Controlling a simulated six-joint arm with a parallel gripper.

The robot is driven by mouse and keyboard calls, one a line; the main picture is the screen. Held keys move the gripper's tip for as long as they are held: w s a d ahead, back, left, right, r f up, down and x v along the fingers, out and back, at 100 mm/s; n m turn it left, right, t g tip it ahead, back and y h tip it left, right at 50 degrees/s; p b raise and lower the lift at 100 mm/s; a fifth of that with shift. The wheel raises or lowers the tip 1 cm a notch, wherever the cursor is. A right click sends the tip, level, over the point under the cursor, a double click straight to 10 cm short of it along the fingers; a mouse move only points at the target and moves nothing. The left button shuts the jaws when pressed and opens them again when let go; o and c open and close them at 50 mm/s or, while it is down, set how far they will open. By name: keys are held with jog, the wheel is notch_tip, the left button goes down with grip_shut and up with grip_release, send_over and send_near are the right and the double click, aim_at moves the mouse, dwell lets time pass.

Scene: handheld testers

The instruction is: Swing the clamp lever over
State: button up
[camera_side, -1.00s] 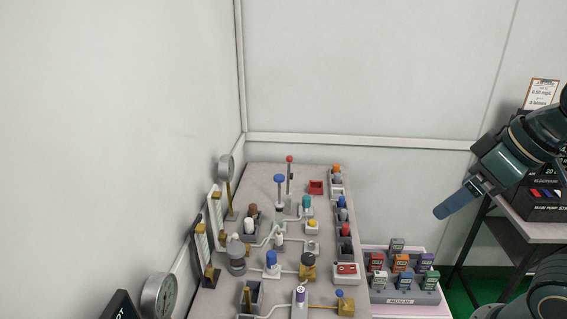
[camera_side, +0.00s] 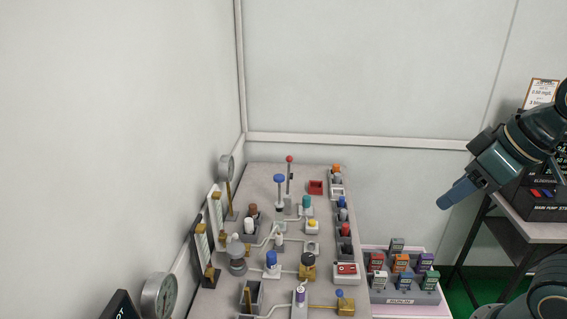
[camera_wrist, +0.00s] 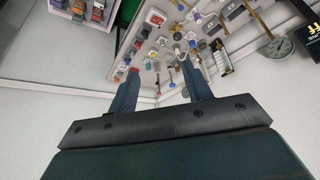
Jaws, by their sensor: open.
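On the grey bench, a tall upright rod with a red knob (camera_side: 290,160) stands near the far end, and a blue-capped upright handle (camera_side: 279,179) stands just left of it. I cannot tell which of these, if either, is the clamp lever. My gripper (camera_side: 446,202) is in the air at the right in the side view, well apart from the bench fittings. In the wrist view my gripper (camera_wrist: 158,66) has its two fingers spread with nothing held between them; the bench fittings show beyond the fingertips, some hidden behind them.
The bench (camera_side: 262,176) is crowded with pipes, valves and small blocks. Round gauges (camera_side: 160,296) stand along its left side by the wall. A rack of coloured handheld testers (camera_side: 400,270) sits right of the bench. A dark stand (camera_side: 545,205) is behind my arm. Air above the bench is free.

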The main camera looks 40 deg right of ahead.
jog(key=shift+n+t, duration=0.4)
jog(key=shift+n, duration=0.3)
jog(key=w, duration=0.4)
jog(key=shift+w+d+r, duration=0.1)
jog(key=shift+w, duration=0.25)
grip_shut()
jog(key=w+d+f+n+t, duration=0.15)
jog(key=w+n, duration=0.25)
jog(key=w, duration=0.7)
jog(key=w+f+n+t, duration=0.2)
jog(key=w+n+t, duration=0.1)
jog(key=w, duration=0.7)
jog(key=w+d+f+n+t, duration=0.1)
jog(key=w+f+n+t, duration=0.1)
jog(key=w+f+n, duration=0.3)
jog(key=w+d+f+n+t+h, duration=0.1)
jog(key=w+f+n+t, duration=0.2)
jog(key=w+f+n, duration=0.2)
jog(key=shift+w+d+f+t, duration=0.35)
jog(key=shift+w+f, duration=1.1)
jog(key=shift+f, duration=0.8)
